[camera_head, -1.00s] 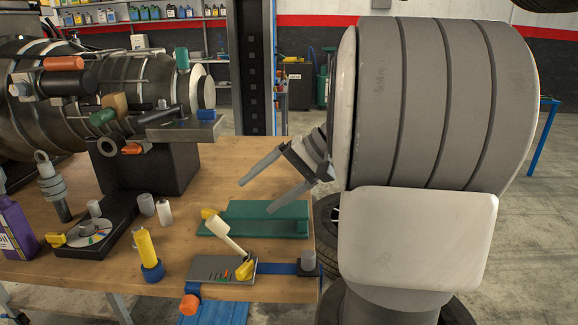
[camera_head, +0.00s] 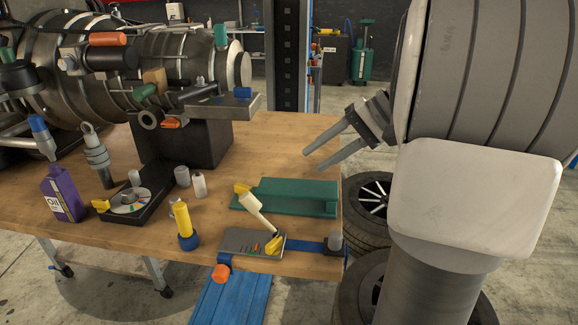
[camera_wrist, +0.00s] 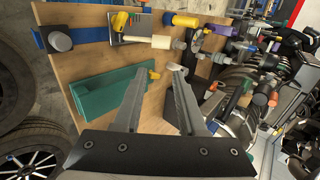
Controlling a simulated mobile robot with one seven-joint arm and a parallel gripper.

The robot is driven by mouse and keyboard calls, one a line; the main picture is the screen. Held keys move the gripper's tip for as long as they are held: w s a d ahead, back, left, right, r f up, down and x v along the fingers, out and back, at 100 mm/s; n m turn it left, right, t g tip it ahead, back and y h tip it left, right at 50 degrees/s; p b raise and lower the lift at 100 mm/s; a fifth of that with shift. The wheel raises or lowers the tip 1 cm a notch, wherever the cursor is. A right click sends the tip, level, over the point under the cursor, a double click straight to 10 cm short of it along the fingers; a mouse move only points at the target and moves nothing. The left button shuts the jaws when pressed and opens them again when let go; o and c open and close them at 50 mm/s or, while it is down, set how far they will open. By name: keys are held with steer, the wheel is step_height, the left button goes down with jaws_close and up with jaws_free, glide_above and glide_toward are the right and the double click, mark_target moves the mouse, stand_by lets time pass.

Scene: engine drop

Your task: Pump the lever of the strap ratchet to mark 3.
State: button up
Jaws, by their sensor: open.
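The strap ratchet (camera_head: 238,242) is a grey plate near the front edge of the wooden table, with small coloured marks on it. Its lever (camera_head: 258,213) has a pale handle tilted up and to the left, with a yellow part (camera_head: 274,245) at its base. A blue strap (camera_head: 305,247) runs right from it along the edge. In the wrist view the lever (camera_wrist: 160,41) shows at the top, beyond the fingers. My gripper (camera_head: 311,161) is open and empty, above and behind the ratchet at the table's right side. It also shows in the wrist view (camera_wrist: 158,75).
A green tray (camera_head: 290,193) lies behind the ratchet. A yellow and blue cylinder (camera_head: 183,222), a black holder with a disc (camera_head: 131,203) and a purple oil bottle (camera_head: 62,194) stand to the left. A large engine (camera_head: 180,60) fills the back left. Tyres (camera_head: 372,205) stand right of the table.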

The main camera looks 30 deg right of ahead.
steer(key=r+p, duration=0.1)
steer(key=p, duration=0.3)
steer(key=shift+w+a+r+h, duration=0.3)
steer(key=shift+w+r, duration=0.05)
steer(key=c, duration=0.5)
steer(key=p, duration=0.4)
steer(key=shift+w+a+g, duration=0.15)
steer(key=shift+a+g, duration=0.15)
steer(key=shift+a, duration=0.05)
jaws_close()
steer(key=p, duration=0.3)
glide_toward(255, 199)
steer(key=shift+h, duration=0.4)
steer(key=x, duration=0.6)
steer(key=shift+w+a, duration=0.1)
steer(key=shift+a, duration=0.35)
steer(key=shift+w+g+p, duration=0.1)
steer(key=shift+g+p, duration=0.2)
